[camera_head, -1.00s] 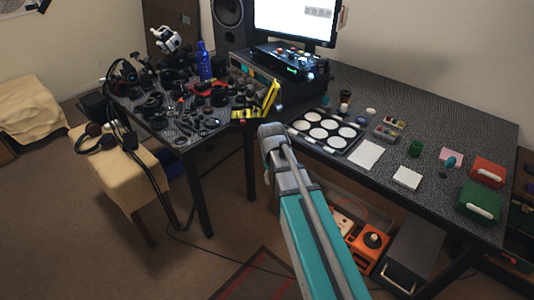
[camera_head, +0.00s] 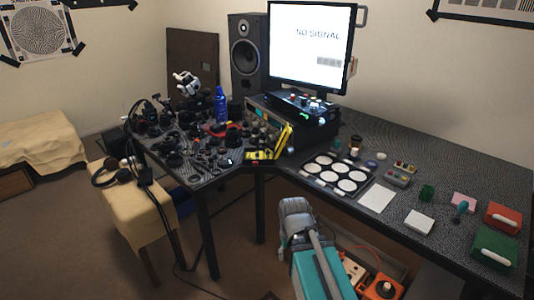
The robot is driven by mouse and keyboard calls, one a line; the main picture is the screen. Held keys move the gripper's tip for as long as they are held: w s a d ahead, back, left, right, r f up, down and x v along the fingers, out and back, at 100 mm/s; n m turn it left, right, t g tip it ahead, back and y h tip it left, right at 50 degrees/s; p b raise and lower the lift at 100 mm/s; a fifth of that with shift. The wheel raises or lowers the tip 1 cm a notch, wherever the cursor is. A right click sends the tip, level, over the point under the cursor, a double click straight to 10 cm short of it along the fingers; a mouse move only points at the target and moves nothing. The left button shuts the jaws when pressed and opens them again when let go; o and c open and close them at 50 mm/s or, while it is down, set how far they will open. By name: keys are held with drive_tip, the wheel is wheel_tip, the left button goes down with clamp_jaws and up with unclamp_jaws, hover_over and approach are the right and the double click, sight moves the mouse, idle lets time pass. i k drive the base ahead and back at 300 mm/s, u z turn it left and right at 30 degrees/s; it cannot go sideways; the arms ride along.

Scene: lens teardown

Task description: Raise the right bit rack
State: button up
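A yellow case (camera_head: 262,155) lies at the right end of the crowded left desk, near the desk's front corner. One yellow part lies low, and a longer yellow part (camera_head: 284,138) on its right stands steeply tilted. This is the only thing I see that could hold the bit racks; single bits and racks are too small to tell. My gripper's fingers do not show. Only my teal and grey arm shows, at the bottom centre in front of the desks, with its grey joint below and right of the case.
A blue bottle (camera_head: 221,105) and several dark lens parts crowd the left desk. A control box (camera_head: 305,110) and monitor (camera_head: 310,45) stand behind the case. The right desk holds a tray of white discs (camera_head: 336,174), a white sheet (camera_head: 377,198) and coloured boxes.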

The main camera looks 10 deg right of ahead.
sight(269, 152)
drive_tip(key=k, duration=1.3)
drive_tip(key=u, duration=0.35)
drive_tip(key=i, duration=0.8)
drive_tip(key=u, duration=0.45)
drive_tip(key=i, duration=1.5)
drive_tip(key=z, duration=0.45)
drive_tip(key=i, duration=0.35)
drive_tip(key=z, duration=0.45)
